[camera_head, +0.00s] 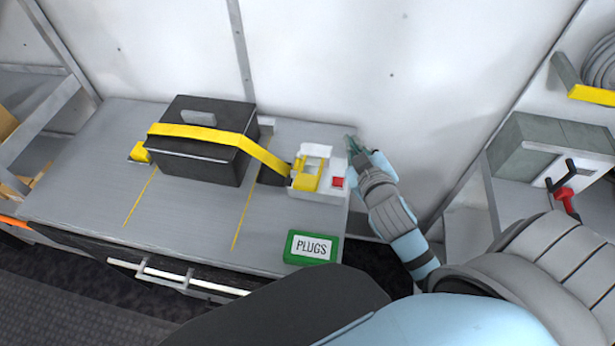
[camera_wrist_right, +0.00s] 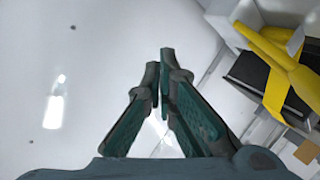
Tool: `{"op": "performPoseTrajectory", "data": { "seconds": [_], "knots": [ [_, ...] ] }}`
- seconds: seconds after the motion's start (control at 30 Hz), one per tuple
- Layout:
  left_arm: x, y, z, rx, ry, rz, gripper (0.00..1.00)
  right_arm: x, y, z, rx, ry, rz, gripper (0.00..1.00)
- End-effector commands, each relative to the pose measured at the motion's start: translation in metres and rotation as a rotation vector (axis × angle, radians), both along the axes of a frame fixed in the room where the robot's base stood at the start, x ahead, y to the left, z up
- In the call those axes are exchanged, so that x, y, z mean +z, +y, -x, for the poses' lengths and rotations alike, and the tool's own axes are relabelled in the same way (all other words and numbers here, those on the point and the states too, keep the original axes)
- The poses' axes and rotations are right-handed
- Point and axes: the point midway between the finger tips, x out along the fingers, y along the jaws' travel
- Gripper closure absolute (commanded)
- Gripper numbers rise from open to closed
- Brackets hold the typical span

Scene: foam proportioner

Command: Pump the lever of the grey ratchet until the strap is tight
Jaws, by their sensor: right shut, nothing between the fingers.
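The grey ratchet (camera_head: 326,158) sits at the right end of the bench, with yellow parts on top and a red patch on its right side. I cannot tell clearly which part is its lever. The yellow strap (camera_head: 235,140) runs from the ratchet over a black case (camera_head: 205,165) to a yellow fitting (camera_head: 139,153) on the left. My right gripper (camera_head: 351,143) is shut and empty, just right of the ratchet's far corner and apart from it. In the right wrist view its fingertips (camera_wrist_right: 159,65) are close together; yellow parts (camera_wrist_right: 272,55) show at upper right. My left gripper is not in view.
A green PLUGS box (camera_head: 312,247) lies at the bench's front right. The grey bench top (camera_head: 190,215) is clear in front of the case. A white wall (camera_head: 310,60) stands close behind. A grey unit with a red-handled part (camera_head: 563,195) is on the right.

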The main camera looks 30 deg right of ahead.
Motion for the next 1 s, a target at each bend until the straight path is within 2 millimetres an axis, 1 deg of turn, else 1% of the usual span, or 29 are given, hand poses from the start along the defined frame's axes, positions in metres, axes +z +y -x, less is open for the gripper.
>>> {"op": "performPoseTrajectory", "data": {
  "seconds": [0.03, 0.07, 0.1, 0.17, 0.2, 0.27, 0.3, 0.37, 0.4, 0.47, 0.5, 0.53, 0.57, 0.6, 0.63, 0.67, 0.7, 0.8, 0.9, 1.0],
  "knots": [
    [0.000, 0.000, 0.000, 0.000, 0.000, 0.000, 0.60, 0.021, 0.000, -0.014, 0.026, -0.080, 0.050, 1.00],
    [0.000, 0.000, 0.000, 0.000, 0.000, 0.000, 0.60, 0.034, 0.000, -0.023, 0.046, -0.133, 0.086, 1.00],
    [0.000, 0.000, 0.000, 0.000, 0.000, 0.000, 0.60, 0.053, 0.003, -0.033, 0.076, -0.204, 0.136, 1.00],
    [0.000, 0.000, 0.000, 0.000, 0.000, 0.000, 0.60, 0.081, 0.009, -0.047, 0.127, -0.309, 0.217, 1.00],
    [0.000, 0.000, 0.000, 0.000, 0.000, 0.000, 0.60, 0.101, 0.015, -0.055, 0.169, -0.382, 0.275, 1.00],
    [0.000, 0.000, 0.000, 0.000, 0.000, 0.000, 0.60, 0.129, 0.028, -0.066, 0.240, -0.487, 0.370, 1.00],
    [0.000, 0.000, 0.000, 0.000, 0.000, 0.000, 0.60, 0.146, 0.039, -0.071, 0.296, -0.558, 0.441, 1.00],
    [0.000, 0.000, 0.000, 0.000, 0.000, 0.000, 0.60, 0.171, 0.059, -0.076, 0.396, -0.662, 0.558, 1.00],
    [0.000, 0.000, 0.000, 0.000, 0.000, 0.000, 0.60, 0.184, 0.076, -0.079, 0.479, -0.729, 0.645, 1.00],
    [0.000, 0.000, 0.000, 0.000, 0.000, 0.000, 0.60, 0.197, 0.105, -0.079, 0.635, -0.819, 0.797, 1.00],
    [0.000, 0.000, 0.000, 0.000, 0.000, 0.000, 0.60, 0.199, 0.126, -0.079, 0.769, -0.869, 0.916, 1.00],
    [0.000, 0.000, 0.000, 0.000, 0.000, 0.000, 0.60, 0.194, 0.140, -0.077, 0.891, -0.891, 1.016, 1.00],
    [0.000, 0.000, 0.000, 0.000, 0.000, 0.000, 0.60, 0.185, 0.151, -0.075, 1.021, -0.896, 1.116, 1.00],
    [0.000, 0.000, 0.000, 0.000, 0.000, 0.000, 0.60, 0.166, 0.159, -0.073, 1.203, -0.871, 1.234, 1.00],
    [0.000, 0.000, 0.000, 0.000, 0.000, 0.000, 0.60, 0.149, 0.158, -0.070, 1.332, -0.831, 1.304, 1.00],
    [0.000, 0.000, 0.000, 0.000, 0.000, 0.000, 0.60, 0.135, 0.154, -0.068, 1.444, -0.785, 1.357, 1.00],
    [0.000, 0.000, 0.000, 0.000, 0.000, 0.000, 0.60, 0.118, 0.145, -0.065, 1.573, -0.715, 1.405, 1.00],
    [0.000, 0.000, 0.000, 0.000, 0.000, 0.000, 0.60, 0.090, 0.117, -0.056, 1.803, -0.551, 1.457, 1.00],
    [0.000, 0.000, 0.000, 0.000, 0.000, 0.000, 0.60, 0.077, 0.096, -0.048, 1.932, -0.436, 1.463, 1.00],
    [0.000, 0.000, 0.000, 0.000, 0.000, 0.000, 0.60, 0.071, 0.085, -0.043, 1.991, -0.380, 1.458, 1.00]
  ]
}}
